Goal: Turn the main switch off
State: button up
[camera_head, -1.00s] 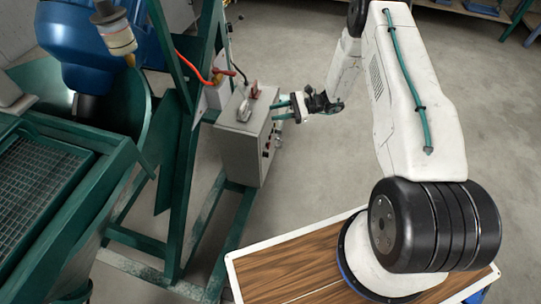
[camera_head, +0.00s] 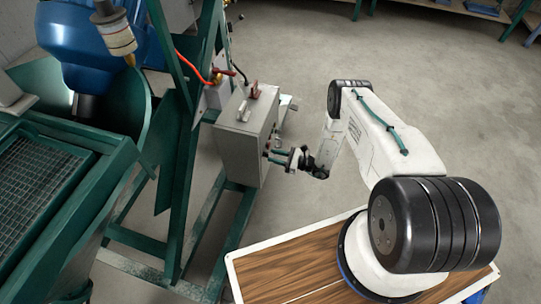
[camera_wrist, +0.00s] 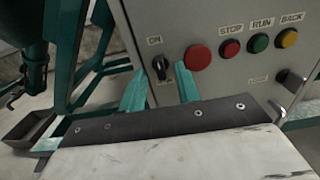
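The main switch appears to be the black rotary knob (camera_wrist: 160,66) under an ON label on the grey control box in the wrist view. A label below the knob is too small to read, and the knob's exact setting is unclear. My gripper (camera_wrist: 159,80) is open and empty. Its green fingers point at the panel, one on each side of the knob; contact cannot be told. In the head view, my gripper (camera_head: 266,156) is at the right-hand panel face of the control box (camera_head: 237,148), and the knob is hard to make out there.
A large red button (camera_wrist: 197,57) is just right of the right finger. STOP (camera_wrist: 229,49), RUN (camera_wrist: 258,43) and BACK (camera_wrist: 287,38) buttons follow, with a metal handle (camera_wrist: 298,97) below. Green frame posts (camera_head: 184,170) stand left of the box. Floor to the right is clear.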

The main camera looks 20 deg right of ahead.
aim_at(266, 155)
jog(key=shift+x, duration=1.3)
jog(key=c, duration=0.7)
